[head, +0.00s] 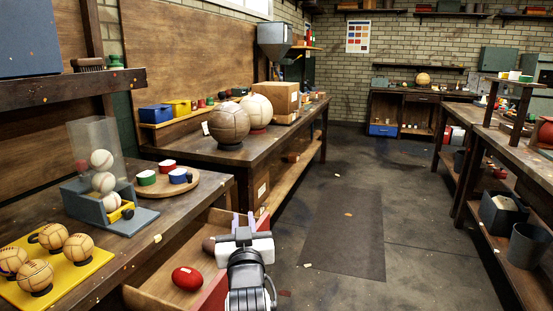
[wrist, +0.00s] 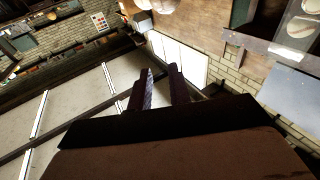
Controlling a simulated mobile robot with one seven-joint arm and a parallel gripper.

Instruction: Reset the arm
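My gripper (head: 243,220) is in the lower middle of the head view, in front of the open drawer's red front (head: 208,293). Its two light fingers point away from me and stand apart. In the wrist view the dark fingers (wrist: 162,88) also stand apart, with nothing between them. That view is tilted and shows the ceiling, walls and shelves. My arm hides part of the drawer's right side.
The left bench holds a yellow tray (head: 75,289) of several tan balls, a clear ball dispenser (head: 94,139) and a round board (head: 182,187) with coloured cups. Two large balls stand on the farther bench. Another bench (head: 500,150) runs along the right.

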